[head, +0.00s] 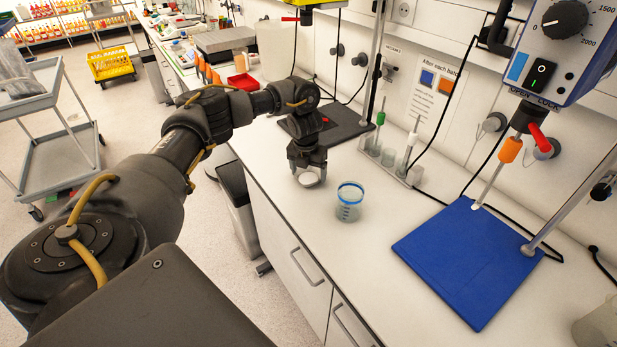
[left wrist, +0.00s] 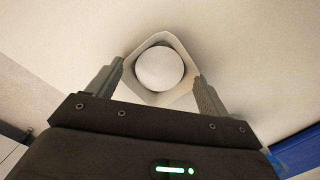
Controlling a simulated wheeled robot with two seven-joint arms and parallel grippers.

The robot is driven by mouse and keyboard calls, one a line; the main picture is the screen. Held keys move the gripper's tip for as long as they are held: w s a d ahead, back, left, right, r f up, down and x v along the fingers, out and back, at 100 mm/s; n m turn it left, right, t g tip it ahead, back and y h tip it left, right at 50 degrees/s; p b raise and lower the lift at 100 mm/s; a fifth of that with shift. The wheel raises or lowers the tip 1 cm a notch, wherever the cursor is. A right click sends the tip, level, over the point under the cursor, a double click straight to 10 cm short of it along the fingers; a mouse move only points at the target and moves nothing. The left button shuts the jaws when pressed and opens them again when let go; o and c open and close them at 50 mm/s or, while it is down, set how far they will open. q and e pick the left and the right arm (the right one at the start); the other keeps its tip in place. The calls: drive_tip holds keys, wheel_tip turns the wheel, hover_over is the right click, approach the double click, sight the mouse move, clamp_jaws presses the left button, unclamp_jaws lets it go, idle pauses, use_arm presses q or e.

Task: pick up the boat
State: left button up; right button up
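The boat is a small white dish (left wrist: 160,68) with a squarish rim and rounded corners. In the left wrist view it lies between the two fingers of my left gripper (left wrist: 158,72). The fingers are spread wide, with their tips close to the boat's left and right corners; I cannot tell whether they touch it. In the head view my left gripper (head: 307,165) points down over the counter, and the boat (head: 308,180) shows just below it near the front edge. The gripper partly hides the boat there. My right gripper is not in view.
The white counter (head: 375,250) is bare in front of the beaker.

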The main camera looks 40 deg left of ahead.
sight(309, 173)
use_arm(q)
drive_tip(key=c, duration=0.6)
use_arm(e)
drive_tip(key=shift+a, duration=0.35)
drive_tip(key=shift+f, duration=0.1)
use_arm(q)
drive_tip(key=shift+r+b, duration=0.25)
drive_tip(key=shift+b, duration=0.05)
wheel_tip(309, 173, up, 3)
drive_tip(key=shift+w+a+f, duration=0.1)
drive_tip(key=shift+f, duration=0.05)
drive_tip(key=s+d+r+p, duration=0.1)
drive_tip(key=s+r, duration=0.8)
drive_tip(key=s, duration=0.5)
drive_tip(key=shift+d+r+p, duration=0.4)
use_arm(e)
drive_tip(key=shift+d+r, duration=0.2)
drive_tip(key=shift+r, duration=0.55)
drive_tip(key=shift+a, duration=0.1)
